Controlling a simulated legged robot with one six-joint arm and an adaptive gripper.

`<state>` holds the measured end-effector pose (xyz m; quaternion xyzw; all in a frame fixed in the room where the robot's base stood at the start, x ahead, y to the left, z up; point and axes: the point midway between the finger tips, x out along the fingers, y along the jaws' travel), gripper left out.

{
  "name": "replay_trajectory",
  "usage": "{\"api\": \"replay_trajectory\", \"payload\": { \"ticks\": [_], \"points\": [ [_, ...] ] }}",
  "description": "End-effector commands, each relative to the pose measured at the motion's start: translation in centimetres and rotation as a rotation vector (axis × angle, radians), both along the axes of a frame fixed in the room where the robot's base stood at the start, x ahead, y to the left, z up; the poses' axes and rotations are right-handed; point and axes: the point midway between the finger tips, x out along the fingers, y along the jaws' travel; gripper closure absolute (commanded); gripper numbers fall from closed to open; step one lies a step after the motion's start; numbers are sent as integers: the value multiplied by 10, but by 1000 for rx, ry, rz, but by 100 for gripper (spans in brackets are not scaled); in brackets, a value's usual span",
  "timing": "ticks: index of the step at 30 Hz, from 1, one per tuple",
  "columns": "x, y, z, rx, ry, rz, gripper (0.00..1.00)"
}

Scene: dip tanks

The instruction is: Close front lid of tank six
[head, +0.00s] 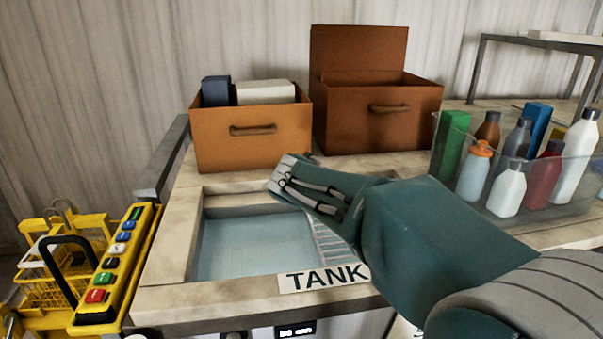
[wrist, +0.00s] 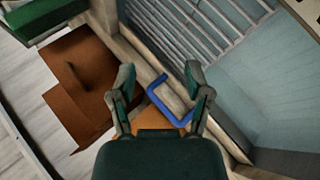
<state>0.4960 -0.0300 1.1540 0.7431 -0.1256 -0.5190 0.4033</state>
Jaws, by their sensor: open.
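A tank (head: 150,303) with a pale stone-like rim stands open in the head view, with bluish water inside. Its front label (head: 322,277) reads "TANK"; my arm covers any number after it. My gripper (head: 281,174) is over the tank's back part, open and empty. In the wrist view a blue U-shaped handle (wrist: 153,97) shows between and beyond the open fingers (wrist: 160,75), close to the right finger. I cannot tell whether they touch. The handle is hidden in the head view. I cannot clearly make out a front lid panel.
Two brown boxes (head: 250,138) (head: 375,122) stand behind the tank. A clear bin (head: 565,195) of bottles is at right. A yellow button panel (head: 118,265) and yellow basket (head: 50,285) are at left. Ribbed slats (head: 329,241) lie inside the tank beside my gripper.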

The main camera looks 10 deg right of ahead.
Motion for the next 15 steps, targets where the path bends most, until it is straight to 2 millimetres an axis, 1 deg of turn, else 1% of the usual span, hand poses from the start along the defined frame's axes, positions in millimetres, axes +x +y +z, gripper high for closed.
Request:
{"api": "replay_trajectory", "payload": {
  "ticks": [1, 5, 9, 15],
  "points": [
    [15, 3, -3, -38, 2, 15, 36],
    [51, 11, -5, -144, -7, 53, 36],
    [89, 29, -9, -258, -26, 99, 36],
    [140, 56, -21, -414, -62, 170, 36]
  ]
}}
